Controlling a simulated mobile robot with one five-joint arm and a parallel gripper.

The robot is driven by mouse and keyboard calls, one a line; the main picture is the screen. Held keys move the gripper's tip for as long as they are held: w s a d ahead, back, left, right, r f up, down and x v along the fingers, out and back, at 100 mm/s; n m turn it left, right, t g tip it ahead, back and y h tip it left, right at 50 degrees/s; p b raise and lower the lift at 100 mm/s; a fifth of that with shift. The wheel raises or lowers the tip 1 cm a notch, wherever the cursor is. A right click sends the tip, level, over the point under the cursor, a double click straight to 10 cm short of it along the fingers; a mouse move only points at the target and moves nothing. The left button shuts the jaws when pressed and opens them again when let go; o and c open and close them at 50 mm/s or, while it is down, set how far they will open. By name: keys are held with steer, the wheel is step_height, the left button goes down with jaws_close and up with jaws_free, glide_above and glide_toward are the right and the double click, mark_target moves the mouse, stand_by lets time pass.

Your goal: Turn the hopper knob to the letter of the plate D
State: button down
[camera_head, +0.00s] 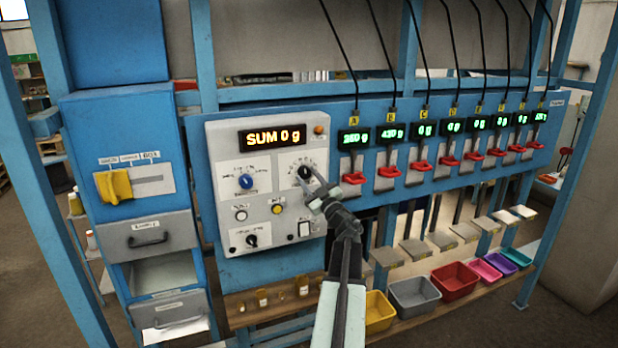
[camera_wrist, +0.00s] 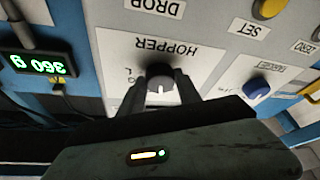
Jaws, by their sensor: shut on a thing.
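The hopper knob (camera_head: 305,172) is a black dial on the right of the light grey control panel (camera_head: 226,160). In the wrist view the knob (camera_wrist: 160,84) shows upside down under the word HOPPER, with a white pointer mark on its face. My gripper (camera_head: 314,190) reaches the panel from below right. Its two dark fingers (camera_wrist: 162,92) sit on either side of the knob and are shut on it. Most letters around the dial are hidden or too small to read. The yellow tag of plate D (camera_head: 454,111) is above the fourth display.
A blue knob (camera_head: 246,182) sits left of the hopper knob, with buttons and a lower black knob (camera_head: 251,240) below. Red levers (camera_head: 355,178) line the rail to the right. Coloured bins (camera_head: 455,281) stand below.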

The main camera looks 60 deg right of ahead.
steer(key=c, duration=0.9)
jaws_free()
steer(key=shift+s, duration=0.1)
steer(key=shift+o, duration=0.2)
steer(key=b+v, duration=0.2)
steer(key=v, duration=0.5)
steer(key=shift+s+a+f+b, duration=0.15)
steer(key=shift+s+a+b, duration=0.1)
steer(key=shift+b, duration=0.15)
